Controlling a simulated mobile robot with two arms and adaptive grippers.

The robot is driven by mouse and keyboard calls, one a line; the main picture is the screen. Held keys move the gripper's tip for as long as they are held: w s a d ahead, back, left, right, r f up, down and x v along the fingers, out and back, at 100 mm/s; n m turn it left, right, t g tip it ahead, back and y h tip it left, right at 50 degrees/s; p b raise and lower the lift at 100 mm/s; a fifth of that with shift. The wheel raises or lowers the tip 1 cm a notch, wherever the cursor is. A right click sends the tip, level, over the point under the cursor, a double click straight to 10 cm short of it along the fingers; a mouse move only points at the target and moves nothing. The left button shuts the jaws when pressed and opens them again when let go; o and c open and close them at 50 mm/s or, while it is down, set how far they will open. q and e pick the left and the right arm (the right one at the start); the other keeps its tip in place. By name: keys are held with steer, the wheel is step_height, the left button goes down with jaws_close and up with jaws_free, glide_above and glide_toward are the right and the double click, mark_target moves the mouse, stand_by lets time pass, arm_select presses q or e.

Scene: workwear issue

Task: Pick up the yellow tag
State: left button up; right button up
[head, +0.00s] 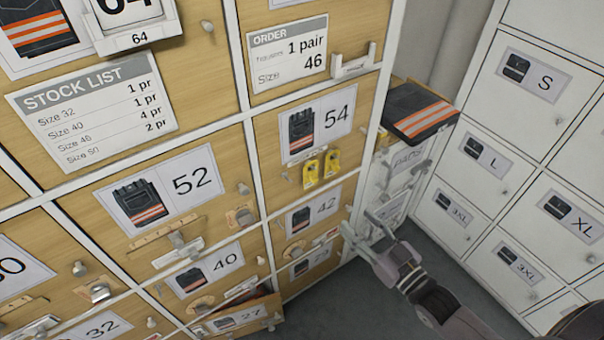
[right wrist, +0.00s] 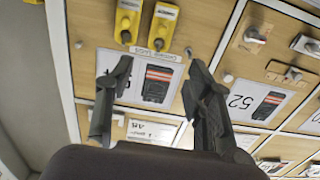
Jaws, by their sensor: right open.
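Two yellow tags hang side by side on the wooden door marked 54, below its card. In the head view they are the left yellow tag (head: 311,173) and the right yellow tag (head: 332,163). The right wrist view shows both at its top, one yellow tag (right wrist: 128,20) and another yellow tag (right wrist: 162,27), beyond my fingertips. My right gripper (head: 364,222) is open and empty, to the right of and below the tags in the head view. Its two spread fingers (right wrist: 158,75) show in the right wrist view, apart from the tags. My left gripper is out of view.
Wooden lockers with numbered cards, knobs and latches fill the left. The door marked 27 (head: 240,315) looks ajar. Folded dark workwear with orange stripes (head: 418,110) lies on a white stand beside the lockers. White lockers (head: 480,190) stand at right, with grey floor between.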

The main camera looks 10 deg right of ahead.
steer(key=b, duration=0.4)
glide_toward(311, 173)
steer(key=w, duration=0.1)
steer(key=b+x, duration=0.3)
steer(key=x, duration=0.4)
steer(key=shift+s+a+f, duration=0.1)
steer(key=shift+a, duration=0.05)
steer(key=shift+c, duration=0.3)
steer(key=c, duration=0.5)
